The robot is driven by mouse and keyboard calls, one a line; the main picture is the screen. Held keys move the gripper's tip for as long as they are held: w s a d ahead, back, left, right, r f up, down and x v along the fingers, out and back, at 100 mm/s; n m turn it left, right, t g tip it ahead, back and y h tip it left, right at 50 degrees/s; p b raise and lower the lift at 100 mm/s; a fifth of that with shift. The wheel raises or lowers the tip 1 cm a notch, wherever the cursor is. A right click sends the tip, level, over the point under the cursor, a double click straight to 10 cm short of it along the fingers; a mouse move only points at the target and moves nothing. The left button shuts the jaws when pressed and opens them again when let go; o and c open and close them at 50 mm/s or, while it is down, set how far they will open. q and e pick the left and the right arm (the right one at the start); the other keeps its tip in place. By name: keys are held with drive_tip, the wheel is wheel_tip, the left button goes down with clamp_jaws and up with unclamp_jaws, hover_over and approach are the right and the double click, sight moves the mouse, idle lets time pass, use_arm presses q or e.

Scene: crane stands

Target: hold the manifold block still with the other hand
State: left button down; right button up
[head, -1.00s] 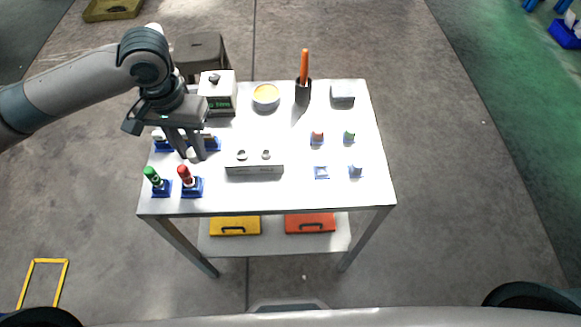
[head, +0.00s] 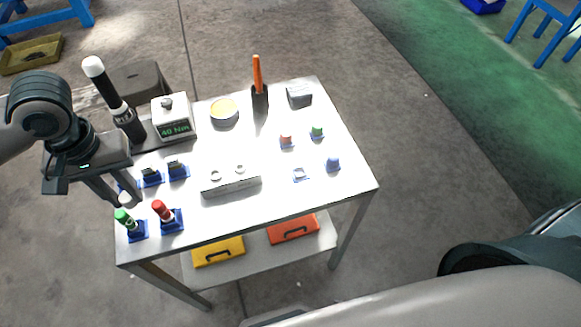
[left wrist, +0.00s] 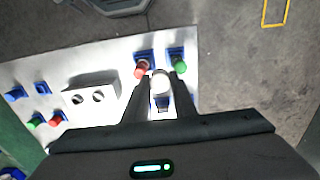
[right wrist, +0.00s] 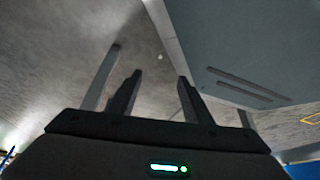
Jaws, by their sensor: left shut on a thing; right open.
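The grey manifold block (head: 230,186), with two round ports on top, stands on the table; it also shows in the left wrist view (left wrist: 90,95). My left gripper (head: 126,198) is over the table's left edge, left of the block and apart from it. It is shut on a white-capped piece (left wrist: 161,82), which shows between its fingers above a blue stand (left wrist: 161,103). Whether the piece still sits in that stand is unclear. My right gripper (right wrist: 160,76) is open and empty, away from the block, and is outside the head view.
Red-topped (head: 164,213) and green-topped (head: 128,222) pieces stand in blue holders at the front left. A 40 Nm display box (head: 175,125), black tool (head: 122,113), bowl (head: 224,110) and orange-handled tool (head: 258,88) stand behind. The table right of the block is partly free.

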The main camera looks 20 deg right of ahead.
use_arm(q)
drive_tip(key=w+d+p, duration=0.3)
drive_tip(key=d+p, duration=0.3)
drive_tip(key=d, duration=0.2)
drive_tip(key=w+d+p, duration=0.3)
drive_tip(key=d+p, duration=0.4)
drive_tip(key=d, duration=0.2)
use_arm(e)
drive_tip(key=s+d+r+g, duration=0.2)
drive_tip(key=s+r, duration=0.2)
drive_tip(key=s, duration=0.2)
drive_tip(key=s+d+r+g+h, duration=0.1)
drive_tip(key=s+d+r, duration=0.2)
drive_tip(key=s+r, duration=0.2)
drive_tip(key=s, duration=0.2)
drive_tip(key=shift+s+d+g, duration=0.25)
drive_tip(key=shift+s+g, duration=0.05)
drive_tip(key=shift+g, duration=0.1)
use_arm(q)
drive_tip(key=shift+r, duration=0.1)
